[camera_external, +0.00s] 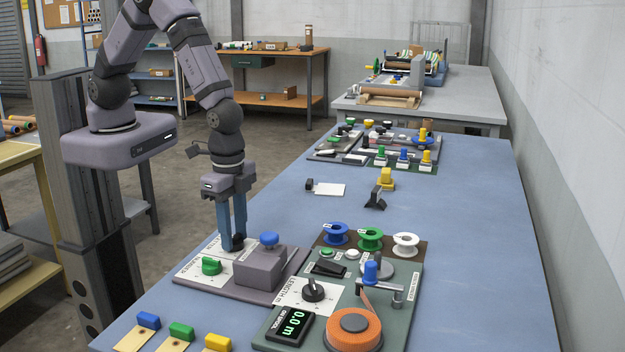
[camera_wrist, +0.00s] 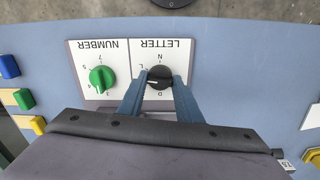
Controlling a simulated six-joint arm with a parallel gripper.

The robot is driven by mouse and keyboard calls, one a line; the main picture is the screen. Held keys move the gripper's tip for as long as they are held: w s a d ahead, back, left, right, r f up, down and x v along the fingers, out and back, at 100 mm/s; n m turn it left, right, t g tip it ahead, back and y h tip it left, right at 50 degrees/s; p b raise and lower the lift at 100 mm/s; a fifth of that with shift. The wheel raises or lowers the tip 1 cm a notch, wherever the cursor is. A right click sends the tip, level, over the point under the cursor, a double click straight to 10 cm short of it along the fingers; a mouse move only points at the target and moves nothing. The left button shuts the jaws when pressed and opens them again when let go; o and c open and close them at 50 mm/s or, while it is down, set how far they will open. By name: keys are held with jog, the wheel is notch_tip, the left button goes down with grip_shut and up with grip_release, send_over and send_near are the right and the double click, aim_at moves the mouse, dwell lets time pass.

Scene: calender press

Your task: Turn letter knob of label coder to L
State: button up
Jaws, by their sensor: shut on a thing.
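The label coder (camera_external: 240,287) is a grey plate at the near left of the blue table, with white dial panels. In the wrist view its black letter knob (camera_wrist: 160,77) sits on the panel marked LETTER. The knob's white mark points left in the picture, just below the printed L; N is above and D below. My gripper (camera_external: 233,246) reaches down over this knob. In the wrist view my gripper (camera_wrist: 160,84) has its two blue fingers shut on the knob's sides. The green number knob (camera_wrist: 102,78) is beside it on the left, also visible in the external view (camera_external: 211,265).
A grey block with a blue-topped handle (camera_external: 269,239) stands right beside my gripper. Further right are a black dial (camera_external: 313,290), an orange reel (camera_external: 354,332) and several colored spools. Blue, green and yellow blocks (camera_external: 181,331) lie at the front edge. The table's left edge is close.

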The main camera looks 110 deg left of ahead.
aim_at(234, 236)
jog(key=shift+m, duration=2.1)
jog(key=o, duration=1)
jog(key=shift+o, duration=0.2)
jog(key=shift+r, duration=0.1)
jog(key=shift+r+b, duration=1.2)
jog(key=shift+r, duration=2.45)
